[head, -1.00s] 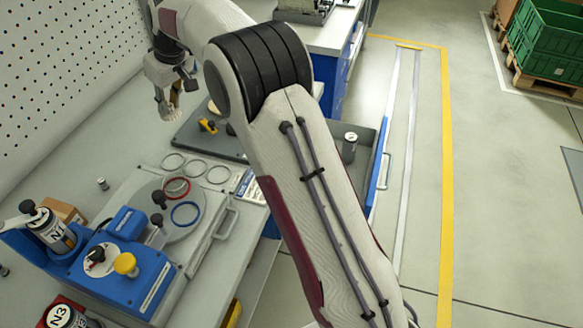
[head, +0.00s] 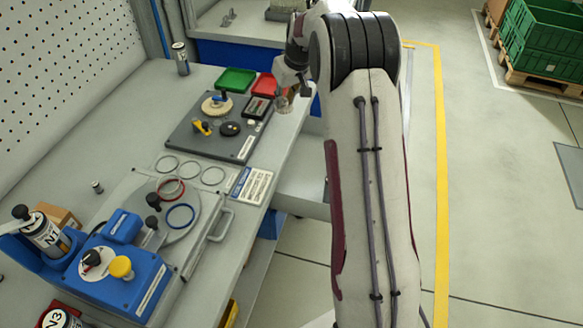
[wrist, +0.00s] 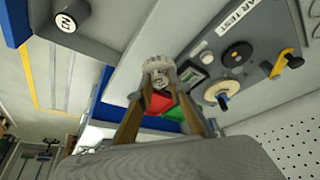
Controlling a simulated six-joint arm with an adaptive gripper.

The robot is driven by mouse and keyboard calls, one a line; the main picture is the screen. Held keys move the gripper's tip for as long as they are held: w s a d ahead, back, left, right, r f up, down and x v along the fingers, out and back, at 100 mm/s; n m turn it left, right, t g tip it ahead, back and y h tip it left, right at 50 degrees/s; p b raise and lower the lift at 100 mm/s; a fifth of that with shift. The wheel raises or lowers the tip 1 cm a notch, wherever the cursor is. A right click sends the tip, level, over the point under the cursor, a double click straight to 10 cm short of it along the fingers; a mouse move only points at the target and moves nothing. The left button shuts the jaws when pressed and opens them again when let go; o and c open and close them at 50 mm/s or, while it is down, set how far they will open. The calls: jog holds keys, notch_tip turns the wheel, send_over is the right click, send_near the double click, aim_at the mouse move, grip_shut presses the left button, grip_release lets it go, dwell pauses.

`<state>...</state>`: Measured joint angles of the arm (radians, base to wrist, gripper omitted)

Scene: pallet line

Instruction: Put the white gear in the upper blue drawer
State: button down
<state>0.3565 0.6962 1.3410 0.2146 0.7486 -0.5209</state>
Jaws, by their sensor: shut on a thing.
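My gripper (head: 286,98) is shut on a small whitish gear (wrist: 158,74), seen between its fingertips in the wrist view. It holds the gear in the air near the bench's right edge. The open blue drawer shows its grey inside (head: 303,181) right of the bench, partly hidden by my arm. Its blue front (wrist: 15,22) is at the upper left of the wrist view, with a can marked N2 (wrist: 72,15) inside. The gear is apart from the drawer.
A grey gear-test plate (head: 205,140) carries a cream gear (head: 217,105) and a yellow lever. A green tray (head: 236,80) and a red tray (head: 264,86) lie behind it. A blue device (head: 120,265) and rings stand nearer. A perforated wall (head: 60,70) bounds the left.

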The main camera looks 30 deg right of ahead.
jog(key=s+d+f+m, duration=0.2)
jog(key=s+d+f, duration=0.25)
jog(key=d, duration=0.55)
jog(key=s+d+f, duration=0.1)
jog(key=s+f, duration=0.2)
jog(key=f, duration=0.3)
jog(key=s+d+f+m+h, duration=0.1)
jog(key=s+f, duration=0.3)
jog(key=f, duration=0.2)
jog(key=shift+s+d+f, duration=0.2)
jog(key=shift+s+d, duration=0.05)
jog(key=shift+f, duration=2.9)
jog(key=shift+f, duration=2.1)
jog(key=shift+f, duration=0.1)
